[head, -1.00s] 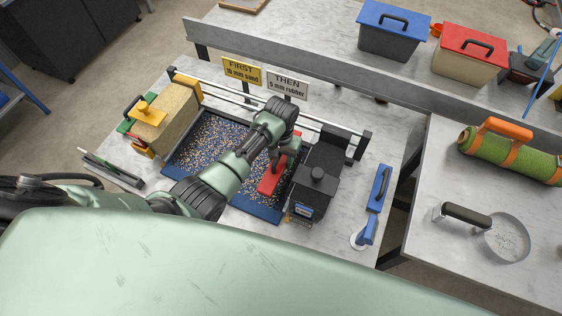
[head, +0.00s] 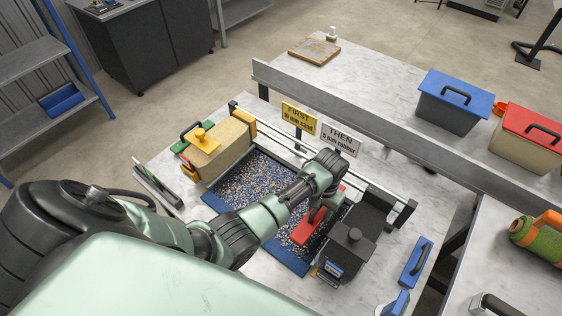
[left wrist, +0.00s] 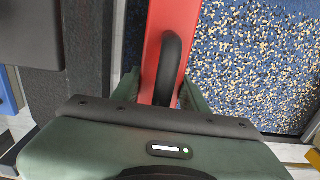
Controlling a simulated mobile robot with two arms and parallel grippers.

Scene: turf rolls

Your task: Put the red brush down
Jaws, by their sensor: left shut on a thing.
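The red brush (head: 306,231) is at the right end of the blue tray of speckled granules (head: 292,258), beside a dark box-shaped device. My left gripper (head: 317,214) is shut on its dark handle from above. In the left wrist view, the red brush (left wrist: 182,18) runs up from between my left gripper's fingers (left wrist: 168,92), with the curved black handle between them. The speckled granules lie to its right there. I cannot tell whether the brush touches the granules. My forearm hides part of the tray. My right gripper is not in view.
The dark device (head: 345,258) stands close at the brush's right. Rails and the FIRST (head: 299,117) and THEN (head: 340,139) signs stand behind the tray. A tan block with a yellow knob (head: 218,146) is at the left.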

